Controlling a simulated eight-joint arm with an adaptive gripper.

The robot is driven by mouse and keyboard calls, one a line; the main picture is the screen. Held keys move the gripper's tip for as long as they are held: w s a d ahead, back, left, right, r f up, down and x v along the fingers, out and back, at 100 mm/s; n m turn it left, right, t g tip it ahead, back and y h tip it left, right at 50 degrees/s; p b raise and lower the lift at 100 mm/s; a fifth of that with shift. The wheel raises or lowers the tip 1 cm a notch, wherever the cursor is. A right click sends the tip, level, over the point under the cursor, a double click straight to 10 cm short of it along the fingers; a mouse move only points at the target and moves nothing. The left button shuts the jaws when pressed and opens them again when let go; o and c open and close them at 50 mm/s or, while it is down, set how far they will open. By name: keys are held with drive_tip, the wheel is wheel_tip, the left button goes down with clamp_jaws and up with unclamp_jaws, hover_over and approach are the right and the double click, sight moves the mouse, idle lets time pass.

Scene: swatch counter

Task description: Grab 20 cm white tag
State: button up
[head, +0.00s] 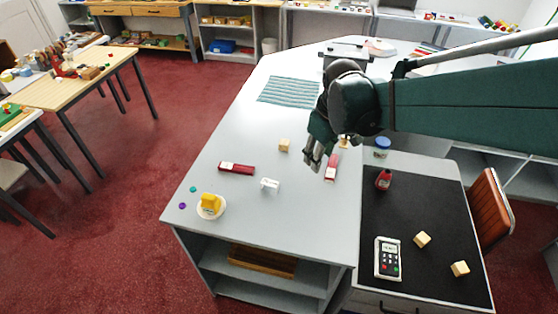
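No writing or length can be read on any tag from here. A red bar with a white label (228,166) lies across the grey counter (215,135), left of my gripper. A second red bar with a pale label (331,173) lies lengthwise at the counter's right side, just right of my gripper. A small white object (270,185) with short legs stands between the bars. My gripper (314,165) points down over the counter, beside the second bar. Its fingers are small and dark here; I see nothing between them, and their opening is unclear.
A wooden cube (284,145) and a striped cloth (289,90) lie behind. A yellow item sits in a white bowl (211,208) at front left. The black mat (420,205) at right holds a red bottle (384,180), a calculator (388,258) and two wooden cubes.

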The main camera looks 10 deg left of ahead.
drive_tip(key=w+a+f+n+g, duration=0.1)
drive_tip(key=w+a+f+n, duration=0.2)
drive_tip(key=a+f, duration=0.5)
drive_tip(key=n+g+h, duration=0.1)
drive_tip(key=n, duration=0.1)
hover_over(268, 182)
drive_tip(key=f, duration=0.5)
drive_tip(key=shift+w+d, duration=0.2)
drive_tip(key=shift+d, duration=0.2)
drive_tip(key=shift+a+f+n, duration=0.3)
drive_tip(key=shift+a+f, duration=0.05)
drive_tip(key=shift+a, duration=0.05)
drive_tip(key=shift+f, duration=1.25)
drive_tip(key=shift+f, duration=0.15)
drive_tip(key=shift+s+f+p, duration=0.1)
drive_tip(key=shift+f+p, duration=0.3)
drive_tip(key=shift+f, duration=2.05)
